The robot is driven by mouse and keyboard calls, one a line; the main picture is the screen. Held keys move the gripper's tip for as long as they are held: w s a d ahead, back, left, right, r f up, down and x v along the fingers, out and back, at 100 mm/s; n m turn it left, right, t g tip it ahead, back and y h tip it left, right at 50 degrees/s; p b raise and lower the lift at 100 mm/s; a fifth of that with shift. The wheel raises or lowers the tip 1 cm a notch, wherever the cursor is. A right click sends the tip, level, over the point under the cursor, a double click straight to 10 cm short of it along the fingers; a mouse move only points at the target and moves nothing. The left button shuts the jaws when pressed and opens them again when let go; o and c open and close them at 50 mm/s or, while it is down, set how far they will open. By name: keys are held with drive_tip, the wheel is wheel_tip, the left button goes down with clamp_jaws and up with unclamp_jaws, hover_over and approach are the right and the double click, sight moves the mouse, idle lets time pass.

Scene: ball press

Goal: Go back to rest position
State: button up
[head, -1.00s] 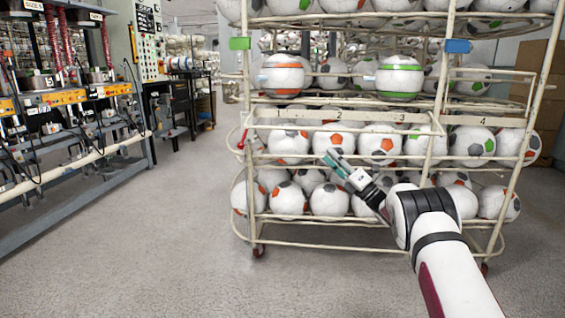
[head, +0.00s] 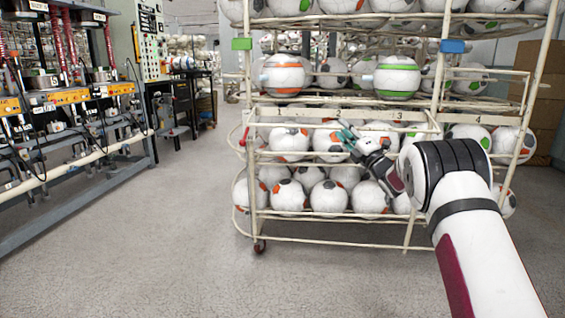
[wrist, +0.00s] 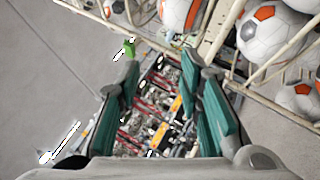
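My gripper (head: 347,134) is in front of the ball rack (head: 333,246), at the height of its numbered middle shelf, with my arm reaching in from the lower right. In the wrist view my gripper (wrist: 165,95) shows its teal fingers spread apart with nothing between them. My arm and gripper hide part of the middle and lower shelves.
Rack rails and balls (wrist: 270,32) lie close to my gripper on the right in the wrist view. The press machine (head: 80,100) stands at the left. The grey floor (head: 190,230) between is clear. Cardboard boxes (head: 547,95) are behind the rack at right.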

drive_tip(key=s+d+r+m+g+h, duration=0.1)
drive_tip(key=s+d+r+m+h, duration=0.35)
drive_tip(key=r+m+h, duration=0.4)
drive_tip(key=s+d+f+m+g+h, duration=0.1)
drive_tip(key=s+m+g+h, duration=0.1)
drive_tip(key=s+m, duration=0.3)
drive_tip(key=s+d+m+g+h, duration=0.2)
drive_tip(key=s+m+g, duration=0.15)
drive_tip(key=s, duration=0.35)
drive_tip(key=s+a+f+m+g+y, duration=0.1)
drive_tip(key=s+a+f+m+g, duration=0.35)
drive_tip(key=s, duration=1.45)
drive_tip(key=s+a+f+m+g, duration=0.1)
drive_tip(key=s+f+m+g, duration=0.35)
drive_tip(key=s, duration=1.45)
drive_tip(key=s+a+f+m+g+y, duration=0.2)
drive_tip(key=s+f+g, duration=0.45)
drive_tip(key=s, duration=1.35)
wheel_tip(320, 180, up, 36)
drive_tip(key=w+a+t+h+p, duration=0.1)
drive_tip(key=t+p, duration=0.5)
drive_tip(key=p, duration=3)
drive_tip(key=shift+r+n, duration=0.2)
drive_tip(key=shift+n, duration=0.1)
